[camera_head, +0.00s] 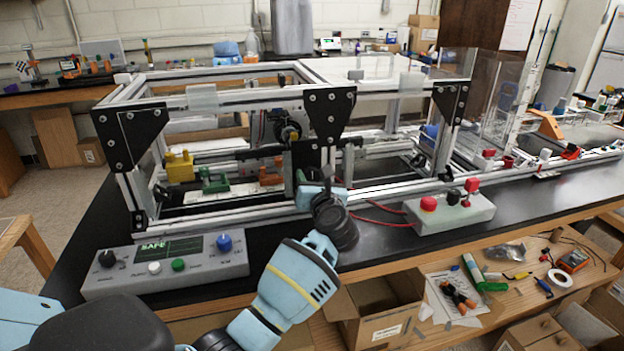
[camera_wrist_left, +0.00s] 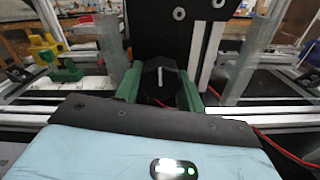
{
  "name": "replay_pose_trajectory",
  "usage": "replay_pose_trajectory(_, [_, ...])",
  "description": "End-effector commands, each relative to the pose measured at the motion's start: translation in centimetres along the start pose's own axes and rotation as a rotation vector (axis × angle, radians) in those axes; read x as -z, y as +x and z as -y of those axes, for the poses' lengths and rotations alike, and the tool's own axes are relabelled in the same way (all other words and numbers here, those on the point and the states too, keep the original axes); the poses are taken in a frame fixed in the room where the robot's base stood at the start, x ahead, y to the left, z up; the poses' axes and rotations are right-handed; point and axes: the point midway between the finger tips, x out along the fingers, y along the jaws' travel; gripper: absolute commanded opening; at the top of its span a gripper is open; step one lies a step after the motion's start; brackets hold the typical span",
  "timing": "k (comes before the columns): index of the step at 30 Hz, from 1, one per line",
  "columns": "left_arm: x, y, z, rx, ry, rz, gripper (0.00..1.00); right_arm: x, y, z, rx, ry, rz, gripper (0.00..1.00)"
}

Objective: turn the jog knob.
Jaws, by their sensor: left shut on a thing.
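The jog knob (camera_wrist_left: 159,76) is black with a white pointer line that stands nearly upright in the left wrist view. It sits in front of a black plate (camera_wrist_left: 180,40) on the extrusion frame. My left gripper (camera_wrist_left: 158,88) has its green fingers on both sides of the knob and is shut on it. In the head view my left gripper (camera_head: 312,183) is at the front of the frame, by the black plate (camera_head: 302,158), and the knob is hidden there. My right gripper is not in view.
The aluminium extrusion frame (camera_head: 235,205) surrounds the plate. A grey control box (camera_head: 205,262) with a blue knob (camera_head: 224,242) stands at the left. A box with a red button (camera_head: 428,203) stands at the right, with red cables between it and the frame. A lower shelf holds loose tools.

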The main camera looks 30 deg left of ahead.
Motion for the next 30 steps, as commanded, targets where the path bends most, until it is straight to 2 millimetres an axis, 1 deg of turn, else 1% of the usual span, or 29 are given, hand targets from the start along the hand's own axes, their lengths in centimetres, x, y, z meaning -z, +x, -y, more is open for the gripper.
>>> replay_pose_trajectory(1, [0.4,-0.1,0.3,0.003,-0.035,-0.003,0.16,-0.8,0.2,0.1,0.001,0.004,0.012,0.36])
replay_pose_trajectory(3, [0.6,-0.1,0.3,0.004,-0.099,-0.005,0.16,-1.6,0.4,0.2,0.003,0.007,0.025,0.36])
replay_pose_trajectory(6, [0.7,-0.1,0.4,0.002,-0.201,-0.005,0.16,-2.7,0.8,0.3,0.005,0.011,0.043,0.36])
replay_pose_trajectory(9, [0.6,-0.1,0.3,0.002,-0.289,-0.004,0.16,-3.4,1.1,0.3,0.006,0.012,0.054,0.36])
replay_pose_trajectory(14, [0.2,0.0,0.2,0.001,-0.362,-0.001,0.16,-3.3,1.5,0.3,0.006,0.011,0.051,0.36])
replay_pose_trajectory(18, [0.0,0.0,0.1,0.001,-0.369,0.001,0.16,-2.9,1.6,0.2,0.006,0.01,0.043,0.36])
replay_pose_trajectory(23, [0.0,0.0,0.1,0.001,-0.368,0.001,0.16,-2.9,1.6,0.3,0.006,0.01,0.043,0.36])
replay_pose_trajectory(24, [0.0,0.0,0.1,0.001,-0.368,0.001,0.44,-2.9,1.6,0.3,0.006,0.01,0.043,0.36])
replay_pose_trajectory(25, [0.0,0.0,0.1,0.001,-0.368,0.001,0.48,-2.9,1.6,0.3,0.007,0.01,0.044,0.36])
replay_pose_trajectory(30, [0.0,0.0,0.1,0.0,-0.367,0.001,0.48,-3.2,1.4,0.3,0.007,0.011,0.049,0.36])
